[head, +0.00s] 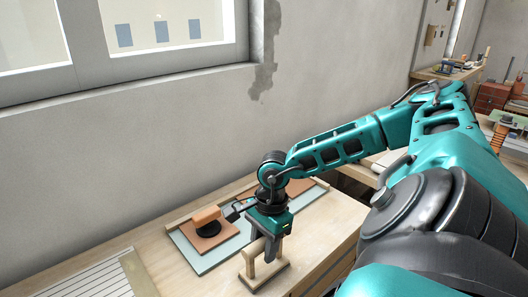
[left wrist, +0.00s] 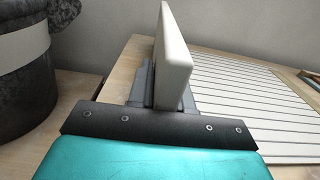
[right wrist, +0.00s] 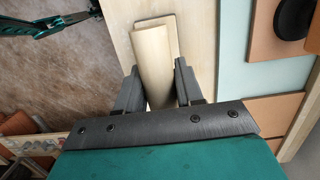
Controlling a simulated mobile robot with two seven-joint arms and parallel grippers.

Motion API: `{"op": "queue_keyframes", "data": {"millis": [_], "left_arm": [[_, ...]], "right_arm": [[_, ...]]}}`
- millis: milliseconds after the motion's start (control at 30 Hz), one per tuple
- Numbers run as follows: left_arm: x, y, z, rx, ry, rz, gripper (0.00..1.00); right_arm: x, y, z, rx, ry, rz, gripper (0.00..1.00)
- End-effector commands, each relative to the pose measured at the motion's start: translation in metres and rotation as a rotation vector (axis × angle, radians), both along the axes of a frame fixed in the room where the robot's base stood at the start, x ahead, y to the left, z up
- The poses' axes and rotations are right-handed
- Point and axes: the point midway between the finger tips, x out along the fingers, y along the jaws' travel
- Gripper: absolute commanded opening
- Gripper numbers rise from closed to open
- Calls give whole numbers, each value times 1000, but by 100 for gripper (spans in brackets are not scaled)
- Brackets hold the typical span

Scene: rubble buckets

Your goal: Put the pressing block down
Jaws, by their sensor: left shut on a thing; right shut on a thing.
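The pressing block is pale wood with an upright handle on a flat base (head: 264,277). It is at the front right part of the workbench in the head view. My right gripper (head: 269,247) points down and is shut on the handle. The handle (right wrist: 154,62) lies between both fingers in the right wrist view. I cannot tell whether the base touches the bench. My left gripper (left wrist: 165,98) is shut on an upright off-white slab (left wrist: 175,50), seen in the left wrist view. The left gripper is not in the head view.
A blue-green board (head: 203,265) lies left of the pressing block. On it are a terracotta tile (head: 208,241) and a black disc (head: 208,229) with an orange-brown block. A white slatted panel (head: 85,287) lies at the bench's left. Bare wood (head: 325,221) shows at the right.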

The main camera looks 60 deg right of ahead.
Motion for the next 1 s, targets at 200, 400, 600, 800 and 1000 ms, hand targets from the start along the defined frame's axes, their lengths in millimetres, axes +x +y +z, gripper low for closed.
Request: {"op": "queue_keyframes", "data": {"millis": [200,400,600,800,1000], "left_arm": [[0,0,0,0,-1,0,0],[0,0,0,0,-1,0,0],[0,0,0,0,-1,0,0],[0,0,0,0,-1,0,0],[0,0,0,0,-1,0,0]], "right_arm": [[0,0,-1,0,1,0,53],[0,0,-1,0,0,0,62],[0,0,3,0,-1,0,62],[-1,-6,32,-4,-3,-2,62],[-3,-12,76,-4,-3,-2,62]]}}
